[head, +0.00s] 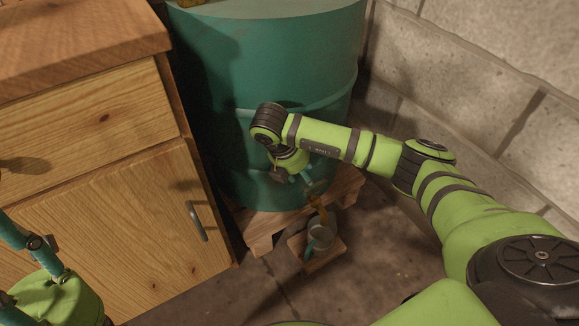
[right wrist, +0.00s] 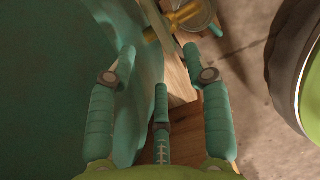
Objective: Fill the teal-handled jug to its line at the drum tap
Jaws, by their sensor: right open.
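The jug (head: 321,234) stands upright on a small wooden board (head: 327,259) on the floor, its teal handle towards me. Its fill line and the level inside are too small to make out. The brass drum tap (head: 315,200) juts from the teal drum (head: 230,70) above the jug. The tap also shows at the top of the right wrist view (right wrist: 184,16), with part of the jug's round rim beyond it. My right gripper (head: 303,179) is open beside the tap, its fingertips just short of it. My left gripper (head: 22,240) is at the lower left, partly cut off.
The drum rests on a wooden pallet (head: 262,232). A wooden cabinet (head: 100,230) with a metal door handle (head: 197,221) stands close on the left. A block wall (head: 490,60) runs behind on the right. The floor in front of the board is clear.

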